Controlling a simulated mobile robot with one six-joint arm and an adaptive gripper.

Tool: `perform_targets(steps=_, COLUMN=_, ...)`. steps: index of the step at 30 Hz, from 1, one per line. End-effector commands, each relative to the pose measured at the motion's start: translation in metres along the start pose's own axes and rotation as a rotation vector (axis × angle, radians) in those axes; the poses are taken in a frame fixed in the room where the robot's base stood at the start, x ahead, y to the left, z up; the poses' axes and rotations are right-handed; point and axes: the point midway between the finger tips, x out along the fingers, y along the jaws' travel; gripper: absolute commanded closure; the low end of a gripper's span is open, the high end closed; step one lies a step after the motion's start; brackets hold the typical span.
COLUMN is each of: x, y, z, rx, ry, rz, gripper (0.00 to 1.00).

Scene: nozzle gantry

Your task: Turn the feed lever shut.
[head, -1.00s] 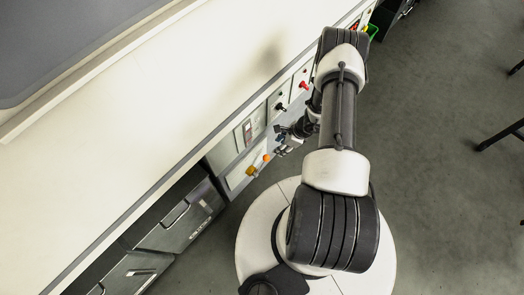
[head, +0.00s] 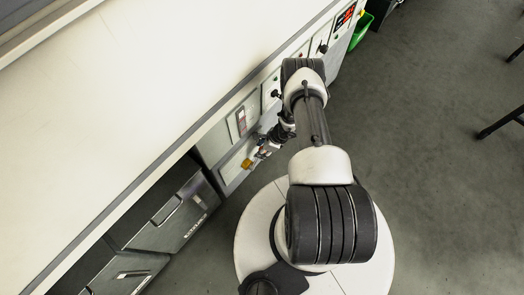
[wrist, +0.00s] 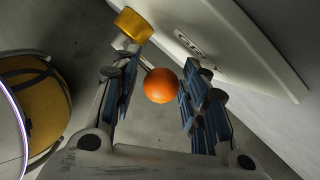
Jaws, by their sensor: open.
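The ball is between the two fingers of my gripper (wrist: 160,98), with a visible gap on each side. My gripper is open, with its blue-padded fingers apart. In the head view the yellow hub (head: 247,163) stands out from the front of the cabinet low down. My gripper (head: 263,152) is right beside it there, and the orange ball is hidden or too small to tell.
A pale panel (wrist: 245,40) with a small label lies right of the fingers in the wrist view. The long white bench top (head: 110,100) runs above the cabinet front.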

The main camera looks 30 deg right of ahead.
Motion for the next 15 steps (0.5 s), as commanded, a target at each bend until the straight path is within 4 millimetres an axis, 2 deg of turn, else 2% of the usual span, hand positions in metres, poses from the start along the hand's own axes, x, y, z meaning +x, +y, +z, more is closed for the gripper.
perform_targets(steps=8, x=0.0006, y=0.0001, z=0.0001, rx=0.0, ry=0.0, rz=0.0, gripper=0.6)
perform_targets(steps=15, x=0.0006, y=0.0003, z=0.0, rx=0.0, ry=0.0, rz=0.001, gripper=0.76)
